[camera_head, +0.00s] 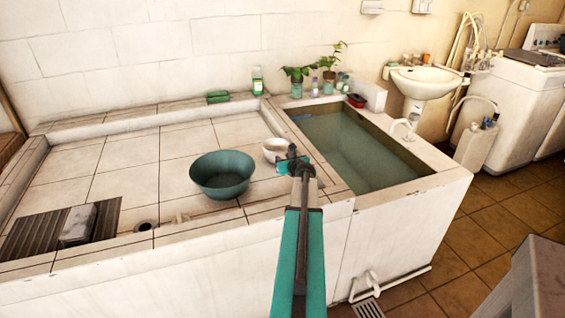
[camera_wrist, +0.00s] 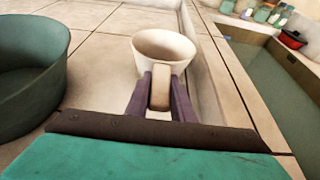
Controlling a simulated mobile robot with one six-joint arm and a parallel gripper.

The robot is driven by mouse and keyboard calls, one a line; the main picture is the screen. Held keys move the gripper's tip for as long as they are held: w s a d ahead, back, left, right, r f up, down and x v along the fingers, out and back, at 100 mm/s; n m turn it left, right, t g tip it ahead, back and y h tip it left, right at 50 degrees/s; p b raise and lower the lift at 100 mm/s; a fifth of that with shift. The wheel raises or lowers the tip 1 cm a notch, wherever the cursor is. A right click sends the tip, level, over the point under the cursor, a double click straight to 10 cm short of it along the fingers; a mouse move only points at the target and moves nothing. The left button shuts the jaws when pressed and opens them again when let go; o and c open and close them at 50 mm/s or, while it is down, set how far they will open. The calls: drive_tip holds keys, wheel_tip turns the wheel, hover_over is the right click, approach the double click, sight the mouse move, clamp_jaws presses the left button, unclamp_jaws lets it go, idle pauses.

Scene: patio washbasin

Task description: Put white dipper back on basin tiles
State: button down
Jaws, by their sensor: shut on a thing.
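The white dipper (camera_head: 275,149) is a small round cup, just right of the green bowl on the tiled basin. In the wrist view the dipper (camera_wrist: 164,46) is upright, its handle pointing toward me. My gripper (camera_head: 290,165) is shut on the handle; its two dark fingers (camera_wrist: 160,92) lie on either side of it. The basin tiles (camera_head: 130,150) spread left of and beneath the dipper. Whether its base touches the tiles is hard to tell. Part of the dipper is hidden by my gripper in the head view.
A green bowl (camera_head: 221,174) stands close left of the dipper. The water tank (camera_head: 360,150) lies to the right behind a tiled rim. A ribbed washboard (camera_head: 45,235) with a grey block (camera_head: 78,223) is at the front left. The back-left tiles are clear.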

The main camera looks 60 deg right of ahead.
drive_tip(key=shift+f, duration=0.4)
drive_tip(key=shift+f, duration=0.15)
drive_tip(key=c, duration=1.5)
unclamp_jaws()
drive_tip(key=shift+c, duration=0.2)
drive_tip(key=shift+b+v, duration=0.45)
drive_tip(key=shift+v, duration=5.65)
drive_tip(key=shift+d+r, duration=0.1)
drive_tip(key=shift+r, duration=0.15)
